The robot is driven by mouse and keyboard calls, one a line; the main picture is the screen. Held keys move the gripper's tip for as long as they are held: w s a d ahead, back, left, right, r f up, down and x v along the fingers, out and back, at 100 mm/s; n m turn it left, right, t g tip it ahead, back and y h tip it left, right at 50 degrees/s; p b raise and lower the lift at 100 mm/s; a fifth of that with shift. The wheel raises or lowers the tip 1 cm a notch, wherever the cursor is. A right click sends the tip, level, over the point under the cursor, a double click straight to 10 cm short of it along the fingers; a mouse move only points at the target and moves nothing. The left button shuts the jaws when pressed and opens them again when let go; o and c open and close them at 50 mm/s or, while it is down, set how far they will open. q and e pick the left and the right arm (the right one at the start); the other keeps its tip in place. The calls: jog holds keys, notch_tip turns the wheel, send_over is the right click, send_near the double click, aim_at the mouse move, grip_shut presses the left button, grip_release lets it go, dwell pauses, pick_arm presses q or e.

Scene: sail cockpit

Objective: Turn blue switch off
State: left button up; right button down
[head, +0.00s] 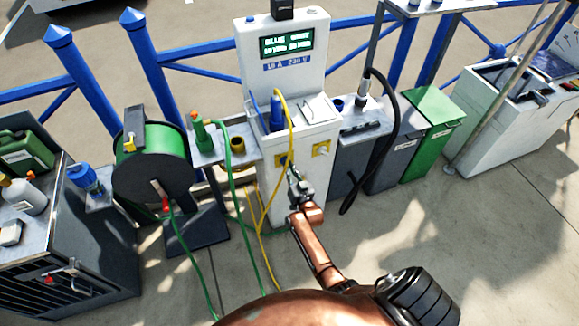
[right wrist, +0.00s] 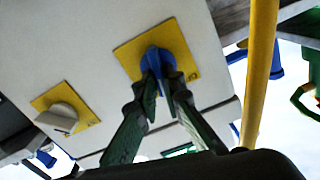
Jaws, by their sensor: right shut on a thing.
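The blue switch (right wrist: 157,60) is a round knob on a square yellow plate (right wrist: 125,53), seen in the right wrist view. The plate is on the front of a white pedestal (head: 305,165). My right gripper (right wrist: 162,84) is shut on the blue knob, with one finger on each side of its grip. In the head view my right gripper (head: 294,174) reaches the pedestal's left yellow plate (head: 281,160) and hides most of the knob. A second yellow plate with a white knob (right wrist: 62,117) is beside it. My left gripper is not in view.
A yellow hose (head: 291,115) hangs down the pedestal's front, close to my right gripper; it also shows in the wrist view (right wrist: 260,70). A green hose reel (head: 150,160) stands left. A black hose (head: 395,120) and a green bin (head: 433,112) are right.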

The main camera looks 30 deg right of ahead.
jog(key=shift+a+f+n+b, duration=0.15)
jog(key=shift+a+n, duration=0.05)
jog(key=shift+n, duration=2.6)
jog(key=shift+a+f+n+b, duration=0.1)
jog(key=shift+a+n+b, duration=0.05)
jog(key=shift+n, duration=2.95)
jog(key=c, duration=2)
grip_release()
jog(key=shift+w+r, duration=0.1)
jog(key=shift+c, duration=0.2)
